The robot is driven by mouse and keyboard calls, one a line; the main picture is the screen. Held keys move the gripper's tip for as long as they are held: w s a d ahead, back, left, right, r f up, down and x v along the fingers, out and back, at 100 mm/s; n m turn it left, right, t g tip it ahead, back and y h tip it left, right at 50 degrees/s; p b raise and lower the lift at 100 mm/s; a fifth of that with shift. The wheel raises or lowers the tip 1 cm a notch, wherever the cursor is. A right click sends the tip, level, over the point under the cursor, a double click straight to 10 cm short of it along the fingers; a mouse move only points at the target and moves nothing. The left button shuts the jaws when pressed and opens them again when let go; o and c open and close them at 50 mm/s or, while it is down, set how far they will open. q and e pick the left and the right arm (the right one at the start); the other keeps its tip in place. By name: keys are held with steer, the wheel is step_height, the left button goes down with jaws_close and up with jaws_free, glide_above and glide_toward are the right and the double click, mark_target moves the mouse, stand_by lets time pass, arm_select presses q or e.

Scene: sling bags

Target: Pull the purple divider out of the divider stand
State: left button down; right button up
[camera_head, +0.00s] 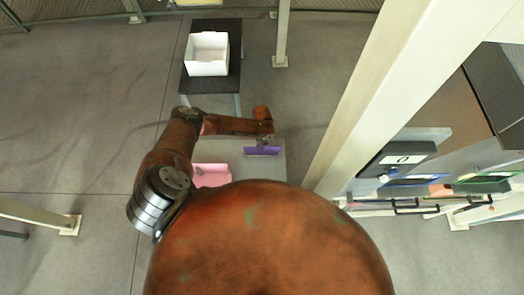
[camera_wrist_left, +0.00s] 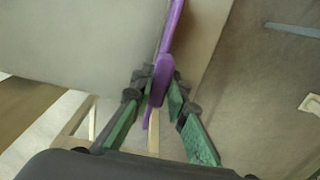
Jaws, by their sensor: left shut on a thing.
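The purple divider (camera_head: 262,151) shows as a short, thin purple strip below my left gripper (camera_head: 265,139) in the head view. In the left wrist view the divider (camera_wrist_left: 166,65) runs up from between the green-padded fingers of my left gripper (camera_wrist_left: 160,85), which is shut on it. I cannot clearly make out the divider stand. A grey surface (camera_head: 270,172) lies beneath the divider in the head view. Whether the divider still touches anything below is hidden. My right gripper is not in view.
A pink item (camera_head: 211,176) lies left of the divider, partly hidden by my body. A white open box (camera_head: 207,54) stands on a dark table (camera_head: 228,90) at the back. A pale post (camera_head: 375,95) rises to the right, beside a shelf with trays (camera_head: 400,158).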

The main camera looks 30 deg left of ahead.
arm_select(q)
steer(key=shift+r, duration=0.1)
steer(key=shift+r+p, duration=0.5)
steer(key=shift+p, duration=0.05)
steer(key=shift+r+p, duration=1.6)
steer(key=shift+r, duration=0.15)
steer(key=shift+r+p, duration=1)
steer(key=shift+r, duration=0.1)
steer(key=shift+r+p, duration=0.5)
steer(key=shift+r, duration=0.1)
